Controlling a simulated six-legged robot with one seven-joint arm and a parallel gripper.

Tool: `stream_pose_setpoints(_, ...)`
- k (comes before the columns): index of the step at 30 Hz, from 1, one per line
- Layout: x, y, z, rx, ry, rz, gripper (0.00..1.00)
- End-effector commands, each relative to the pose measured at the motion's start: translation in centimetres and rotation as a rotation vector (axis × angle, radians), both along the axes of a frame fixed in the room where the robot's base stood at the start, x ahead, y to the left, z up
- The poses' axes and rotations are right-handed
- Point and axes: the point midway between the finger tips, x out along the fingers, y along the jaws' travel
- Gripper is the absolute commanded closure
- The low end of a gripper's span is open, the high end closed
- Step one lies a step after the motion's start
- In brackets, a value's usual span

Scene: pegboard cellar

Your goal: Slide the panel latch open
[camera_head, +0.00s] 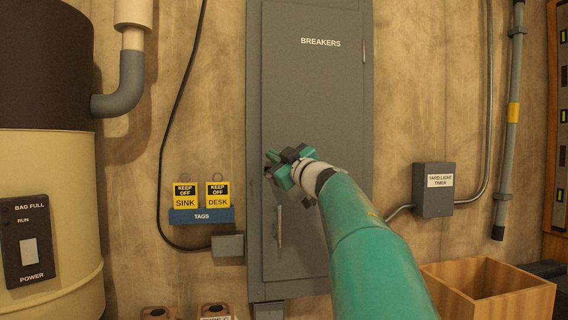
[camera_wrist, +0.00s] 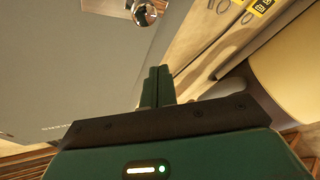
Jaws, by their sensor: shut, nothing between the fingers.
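The grey breaker panel (camera_head: 315,120) stands upright on the wall, its door shut and lettered BREAKERS. A slim vertical handle (camera_head: 279,227) is on the lower left part of the door. In the wrist view a shiny metal latch piece (camera_wrist: 145,12) shows on the grey panel face (camera_wrist: 60,70) at the top edge, partly cut off. My gripper (camera_head: 273,160) is in front of the door's left edge, above the handle, and hides the door behind it. In the wrist view my gripper (camera_wrist: 159,72) has its fingers together and empty, with the tips apart from the metal piece in the picture.
Yellow SINK and DESK tags (camera_head: 201,195) hang on a blue holder (camera_head: 201,216) left of the panel. A tan and brown tank (camera_head: 50,170) stands far left.

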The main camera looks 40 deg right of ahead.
Motion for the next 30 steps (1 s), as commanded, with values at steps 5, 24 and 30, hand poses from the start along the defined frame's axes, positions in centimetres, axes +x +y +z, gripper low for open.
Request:
stream_pose_setpoints(5,2.7,0.0,0.6,0.0,0.0,0.003,1.0)
stream_pose_setpoints(24,2.5,-2.3,-2.6,0.001,0.0,0.002,1.0)
stream_pose_setpoints(30,2.2,-3.0,-2.6,0.0,-0.001,0.001,1.0)
